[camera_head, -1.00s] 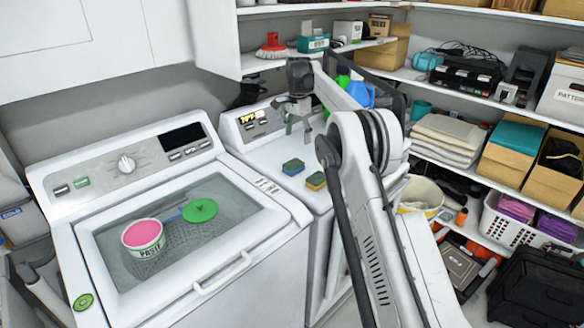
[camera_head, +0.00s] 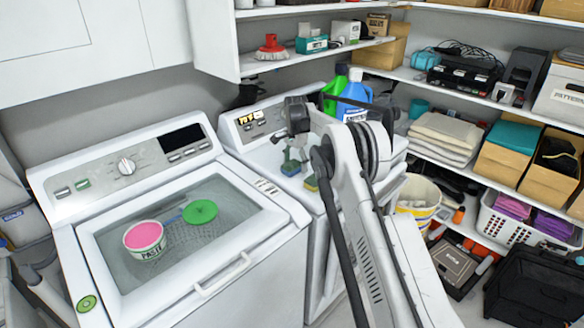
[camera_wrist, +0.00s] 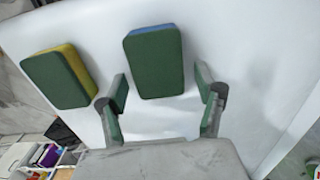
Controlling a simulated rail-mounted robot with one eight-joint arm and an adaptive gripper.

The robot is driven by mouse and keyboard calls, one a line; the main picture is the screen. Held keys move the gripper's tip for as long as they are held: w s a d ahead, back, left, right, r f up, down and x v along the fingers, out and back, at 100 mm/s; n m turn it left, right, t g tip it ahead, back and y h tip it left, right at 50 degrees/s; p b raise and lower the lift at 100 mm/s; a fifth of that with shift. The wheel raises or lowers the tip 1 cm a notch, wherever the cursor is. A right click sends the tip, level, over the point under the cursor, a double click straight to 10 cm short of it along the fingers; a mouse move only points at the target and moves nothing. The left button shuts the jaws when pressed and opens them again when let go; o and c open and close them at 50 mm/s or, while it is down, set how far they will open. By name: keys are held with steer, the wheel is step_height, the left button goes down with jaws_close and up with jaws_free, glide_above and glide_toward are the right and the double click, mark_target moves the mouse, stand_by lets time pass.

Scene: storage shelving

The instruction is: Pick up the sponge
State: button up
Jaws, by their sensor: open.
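Two sponges lie on the white top of the right-hand machine. The blue sponge with a green face (camera_wrist: 155,65) is in the middle of the wrist view, and only part of it (camera_head: 291,168) shows in the head view. The yellow sponge with a green face (camera_wrist: 55,77) lies to its left in the wrist view and also shows in the head view (camera_head: 311,184). My gripper (camera_wrist: 161,88) is open and empty. Its fingertips appear on either side of the blue sponge's near end, with gaps showing. I cannot tell its exact height above the surface.
The washer (camera_head: 150,215) at left has a pink-topped tub (camera_head: 145,240) and a green round item (camera_head: 200,211) on its lid. Green and blue bottles (camera_head: 355,95) stand behind my arm. A shelf (camera_head: 320,58) hangs above. White surface around the sponges is clear.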

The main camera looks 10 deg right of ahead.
mark_target(295, 163)
steer(key=shift+f, duration=0.15)
steer(key=c, duration=0.8)
steer(key=shift+r, duration=0.6)
step_height(295, 163, up, 3)
steer(key=shift+f+b, duration=0.1)
steer(key=shift+b, duration=0.5)
steer(key=s+a+r+b, duration=0.2)
steer(key=s+a+r, duration=0.2)
steer(key=a+r, duration=0.3)
steer(key=shift+s+a, duration=0.2)
steer(key=shift+a, duration=1.75)
steer(key=shift+o, duration=0.5)
